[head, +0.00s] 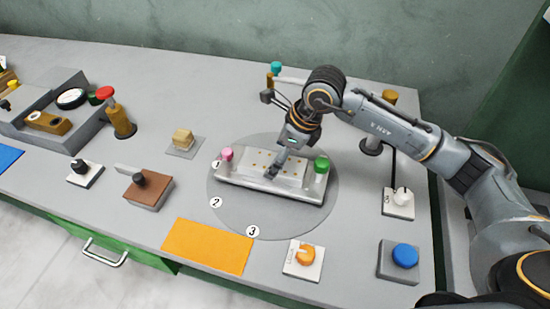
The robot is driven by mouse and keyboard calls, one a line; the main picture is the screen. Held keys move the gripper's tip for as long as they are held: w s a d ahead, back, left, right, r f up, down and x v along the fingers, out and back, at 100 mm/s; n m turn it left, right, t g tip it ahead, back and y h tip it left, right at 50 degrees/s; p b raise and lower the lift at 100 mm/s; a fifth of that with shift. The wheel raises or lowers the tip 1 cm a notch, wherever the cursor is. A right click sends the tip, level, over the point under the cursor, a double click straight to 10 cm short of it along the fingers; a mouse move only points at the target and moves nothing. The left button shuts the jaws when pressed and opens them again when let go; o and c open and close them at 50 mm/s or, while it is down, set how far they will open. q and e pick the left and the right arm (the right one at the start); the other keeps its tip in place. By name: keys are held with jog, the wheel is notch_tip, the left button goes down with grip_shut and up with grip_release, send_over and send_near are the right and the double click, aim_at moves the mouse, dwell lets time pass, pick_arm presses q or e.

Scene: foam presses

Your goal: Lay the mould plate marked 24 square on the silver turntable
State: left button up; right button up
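A flat grey round disc (285,222), labelled 1, 2 and 3 along its left edge, is set in the bench and looks like the turntable. On it lies a long silver base (262,190) with a pink knob (226,154) at its left end and a green knob (321,163) at its right end. A pale plate (256,162) with small gold dots lies between the knobs; I cannot read a 24 on it. My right gripper (277,171) points down at this plate's middle, its fingertips at or just above it. Whether it grips anything is unclear. My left gripper is out of view.
An orange mat (207,248), an orange-knob switch (303,256) and a blue button box (403,256) lie along the front. A grey tray (52,138) is farther left.

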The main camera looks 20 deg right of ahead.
jog(key=b+v, duration=0.1)
jog(key=v, duration=0.9)
jog(key=shift+d+r, duration=0.15)
jog(key=shift+r, duration=0.1)
jog(key=shift+s, duration=0.15)
